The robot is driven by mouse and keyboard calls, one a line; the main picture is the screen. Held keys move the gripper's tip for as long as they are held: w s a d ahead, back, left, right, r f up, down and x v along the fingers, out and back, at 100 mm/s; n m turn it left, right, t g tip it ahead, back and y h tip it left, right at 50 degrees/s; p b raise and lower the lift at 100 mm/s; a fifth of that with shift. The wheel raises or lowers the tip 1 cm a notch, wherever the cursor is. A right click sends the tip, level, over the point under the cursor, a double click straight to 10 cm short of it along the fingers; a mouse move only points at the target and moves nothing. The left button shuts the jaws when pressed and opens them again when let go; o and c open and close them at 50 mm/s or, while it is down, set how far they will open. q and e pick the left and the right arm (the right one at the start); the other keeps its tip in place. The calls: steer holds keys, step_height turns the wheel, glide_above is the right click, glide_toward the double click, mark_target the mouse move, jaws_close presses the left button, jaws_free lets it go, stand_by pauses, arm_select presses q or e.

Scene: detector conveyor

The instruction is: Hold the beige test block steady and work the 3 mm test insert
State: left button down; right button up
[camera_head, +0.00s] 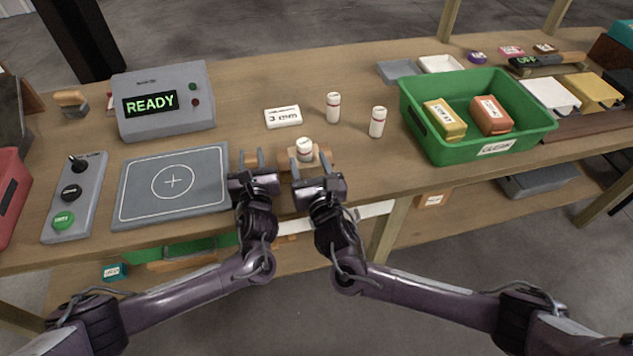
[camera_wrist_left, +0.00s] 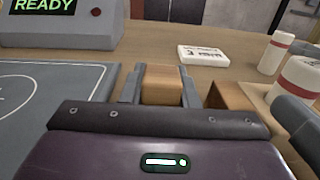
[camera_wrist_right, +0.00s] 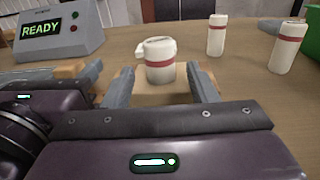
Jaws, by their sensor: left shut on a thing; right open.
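The beige test block (camera_head: 325,158) lies near the table's front edge. In the right wrist view the insert (camera_wrist_right: 160,63) stands between and just past the fingertips. Its lower end is hidden. I cannot read its size.
A white "3 mm" card (camera_head: 282,117) lies behind the block. Two more red-banded white inserts (camera_head: 333,106) (camera_head: 377,121) stand behind and right. A grey pad (camera_head: 135,205) and a READY box (camera_head: 190,82) are left. A green bin (camera_head: 440,140) is right.

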steer(key=v, duration=0.7)
steer(key=shift+s, duration=0.35)
arm_select(q)
steer(key=c, duration=1.1)
jaws_free()
steer(key=shift+o, duration=0.2)
